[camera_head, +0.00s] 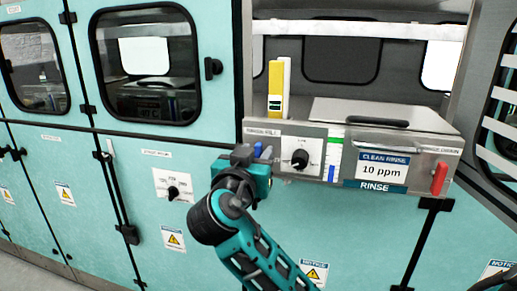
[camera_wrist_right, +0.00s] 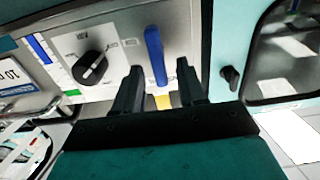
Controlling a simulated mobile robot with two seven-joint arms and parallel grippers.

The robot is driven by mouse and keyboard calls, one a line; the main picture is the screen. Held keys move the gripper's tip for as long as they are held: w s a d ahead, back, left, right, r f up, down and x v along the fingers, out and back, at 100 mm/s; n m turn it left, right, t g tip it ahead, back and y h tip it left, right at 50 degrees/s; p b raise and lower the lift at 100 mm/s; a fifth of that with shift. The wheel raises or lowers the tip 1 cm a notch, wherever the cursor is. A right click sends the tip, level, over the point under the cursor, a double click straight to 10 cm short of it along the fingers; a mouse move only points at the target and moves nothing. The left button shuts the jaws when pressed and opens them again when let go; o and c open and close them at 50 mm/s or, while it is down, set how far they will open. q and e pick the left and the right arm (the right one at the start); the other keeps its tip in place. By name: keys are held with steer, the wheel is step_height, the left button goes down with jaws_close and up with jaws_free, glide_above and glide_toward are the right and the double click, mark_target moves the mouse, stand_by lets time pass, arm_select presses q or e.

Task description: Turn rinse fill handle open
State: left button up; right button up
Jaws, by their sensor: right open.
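The blue rinse fill handle (camera_wrist_right: 155,55) stands on the grey rinse panel in the right wrist view, between the two dark fingers of my right gripper (camera_wrist_right: 158,82). The fingers are apart, with a gap visible on both sides of the handle, so they do not grip it. In the head view my right gripper (camera_head: 256,155) is at the left end of the rinse panel, below the rinse fill label. Only a small blue part of the handle (camera_head: 258,148) shows there; the gripper hides the rest. My left gripper is not in view.
A black dial (camera_head: 300,159) sits just right of the handle, and a red handle (camera_head: 439,178) at the panel's right end. A "10 ppm" clean rinse sign (camera_head: 382,170) is between them. Another dial (camera_head: 173,192) and a door latch (camera_head: 212,68) are to the left.

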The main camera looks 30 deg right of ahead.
steer(key=shift+w+d, duration=0.15)
steer(key=shift+d, duration=0.05)
stand_by(0.3)
jaws_close()
